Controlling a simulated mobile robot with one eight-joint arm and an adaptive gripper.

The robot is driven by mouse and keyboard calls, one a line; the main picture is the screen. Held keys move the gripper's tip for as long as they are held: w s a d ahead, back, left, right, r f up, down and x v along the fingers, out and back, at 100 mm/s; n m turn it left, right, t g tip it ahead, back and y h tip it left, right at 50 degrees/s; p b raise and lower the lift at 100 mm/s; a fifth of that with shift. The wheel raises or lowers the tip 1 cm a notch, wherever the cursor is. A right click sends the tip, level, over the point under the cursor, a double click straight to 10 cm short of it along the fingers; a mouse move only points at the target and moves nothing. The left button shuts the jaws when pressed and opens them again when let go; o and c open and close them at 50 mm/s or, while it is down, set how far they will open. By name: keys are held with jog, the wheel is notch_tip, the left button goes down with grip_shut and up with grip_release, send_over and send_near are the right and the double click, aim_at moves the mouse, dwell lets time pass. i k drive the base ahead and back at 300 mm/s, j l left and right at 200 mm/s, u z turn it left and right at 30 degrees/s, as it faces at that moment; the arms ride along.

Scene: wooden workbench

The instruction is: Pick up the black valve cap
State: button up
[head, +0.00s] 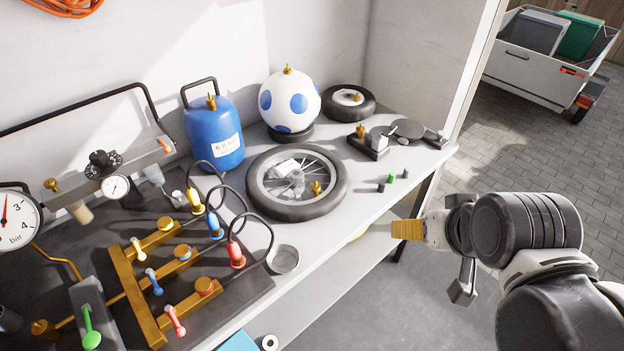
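Small caps stand in a loose group on the grey bench top, right of the spoked wheel. One black cap (381,187) is at the front left of the group, and another small black piece (405,173) is at the right; which is the valve cap I cannot tell. A green cap (391,177) lies between them. My gripper (408,230), with yellow finger pads, is off the bench's front edge, below and right of the caps in the picture, touching none of them. It is seen side-on, and whether its fingers are apart is unclear.
The spoked wheel (330,204) lies left of the caps. A black device with a brass valve (368,148) and a round dark plate (408,130) are behind them. A blue tank (214,142), a spotted ball (289,95) and a metal dish (283,261) also occupy the bench.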

aim_at(381, 186)
jog(key=i+l+z, duration=0.1)
jog(key=i+z, duration=0.5)
jog(key=z, duration=0.2)
